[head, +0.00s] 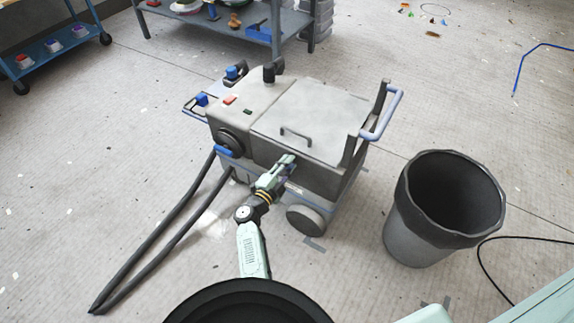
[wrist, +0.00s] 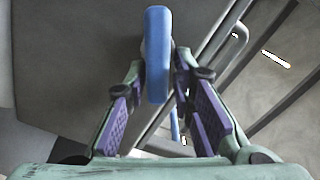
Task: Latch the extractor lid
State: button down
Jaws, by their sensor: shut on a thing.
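The extractor (head: 240,115) is a grey wheeled machine in the middle of the head view. Its pale lid (head: 325,115) lies flat on top, with a dark bar handle (head: 297,134) near the front edge. My gripper (head: 287,163) is at the machine's front side, just below the lid edge. In the wrist view my gripper (wrist: 160,75) is shut on an upright blue piece (wrist: 157,50), which looks like the latch lever. In the head view the gripper hides this piece. I cannot tell whether the latch is engaged.
A grey bin (head: 418,235) stands right of the extractor. Two dark hoses (head: 158,232) run from its left side across the floor. A blue push handle (head: 385,117) rises at its right. A shelf (head: 225,28) and blue cart (head: 60,45) stand behind. The floor at left is mostly free.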

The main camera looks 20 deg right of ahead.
jog(key=m, duration=0.2)
jog(key=f+m+b, duration=0.1)
jog(key=shift+s+d+f, duration=0.1)
jog(key=shift+s+d, duration=0.2)
jog(key=shift+f+m+b, duration=0.1)
jog(key=shift+m+b, duration=0.35)
jog(key=shift+m, duration=0.65)
jog(key=shift+w+a, duration=0.1)
jog(key=c, duration=1.6)
grip_release()
jog(key=shift+o, duration=0.2)
notch_tip(320, 180, up, 10)
jog(key=shift+r, duration=0.1)
